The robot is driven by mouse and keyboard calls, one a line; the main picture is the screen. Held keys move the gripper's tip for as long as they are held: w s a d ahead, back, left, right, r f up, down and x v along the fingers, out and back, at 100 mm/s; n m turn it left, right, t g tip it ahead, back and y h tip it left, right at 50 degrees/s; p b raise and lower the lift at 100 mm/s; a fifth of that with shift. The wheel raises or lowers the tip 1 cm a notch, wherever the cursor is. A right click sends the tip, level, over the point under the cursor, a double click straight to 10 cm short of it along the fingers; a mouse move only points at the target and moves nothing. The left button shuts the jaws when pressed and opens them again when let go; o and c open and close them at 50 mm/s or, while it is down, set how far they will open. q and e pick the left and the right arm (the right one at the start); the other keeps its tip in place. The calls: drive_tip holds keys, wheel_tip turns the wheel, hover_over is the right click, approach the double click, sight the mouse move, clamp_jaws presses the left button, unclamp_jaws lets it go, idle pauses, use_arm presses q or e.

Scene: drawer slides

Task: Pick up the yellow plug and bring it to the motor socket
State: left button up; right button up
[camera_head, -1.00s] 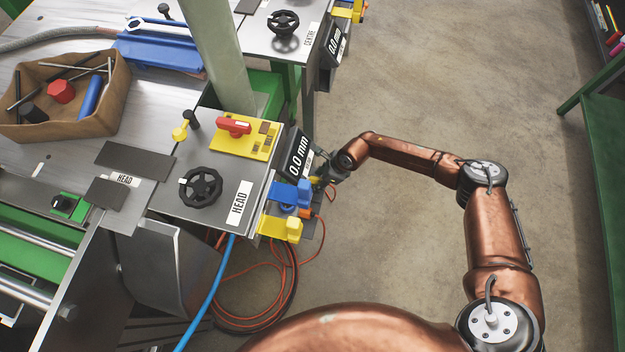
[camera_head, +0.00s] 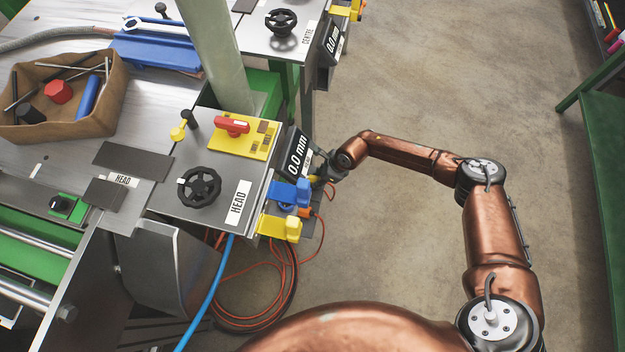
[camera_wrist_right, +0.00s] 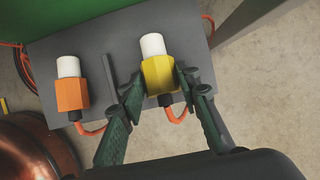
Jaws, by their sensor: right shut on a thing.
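The yellow plug (camera_wrist_right: 158,75) has a white tip and an orange cable. In the head view my right gripper (camera_head: 328,174) is at the shelf beside the bench, and the plug is mostly hidden there. I cannot make out which part is the motor socket. My left gripper is not in view.
Blue (camera_head: 290,191) and yellow (camera_head: 280,228) brackets jut from the bench edge near my right gripper. Orange cables (camera_head: 262,290) lie below. Open floor lies right.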

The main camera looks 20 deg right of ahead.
sight(312, 178)
clamp_jaws()
drive_tip(key=shift+r+p, duration=0.55)
drive_tip(key=shift+r, duration=0.15)
drive_tip(key=shift+r+p, duration=1.15)
drive_tip(key=shift+r, duration=0.7)
